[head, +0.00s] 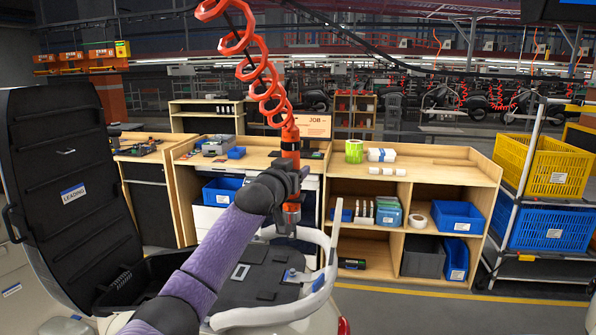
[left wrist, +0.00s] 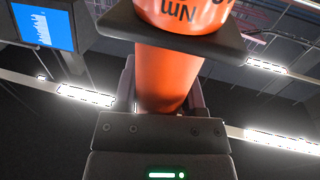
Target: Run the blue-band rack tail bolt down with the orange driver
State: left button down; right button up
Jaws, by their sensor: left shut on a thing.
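The orange driver (head: 290,143) hangs upright from a red coiled hose. My left gripper (head: 288,180) is shut around its body, and the wrist view shows the orange barrel (left wrist: 160,80) between the dark fingers. The driver's grey lower end (head: 292,214) is over the scooter tail, near the front of the pale tubular rack (head: 327,265). I cannot tell whether its tip touches anything. A small blue piece (head: 290,274) shows inside the rack; whether it is the blue band is unclear. No bolt can be made out. My right gripper is out of view.
A wooden bench (head: 420,172) with bins is behind the rack. A cart with a yellow crate (head: 545,165) and a blue crate (head: 548,222) stands at right. Floor at front right is clear.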

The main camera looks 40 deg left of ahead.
aim_at(294, 212)
pick_arm(q)
notch_tip(294, 212, down, 7)
jog(key=b, duration=0.6)
jog(key=shift+w+f+b, duration=0.1)
jog(key=shift+f+b, duration=0.35)
jog(key=shift+f, duration=0.3)
jog(key=shift+f, duration=0.55)
jog(key=shift+f+b, duration=0.15)
jog(key=shift+b, duration=0.2)
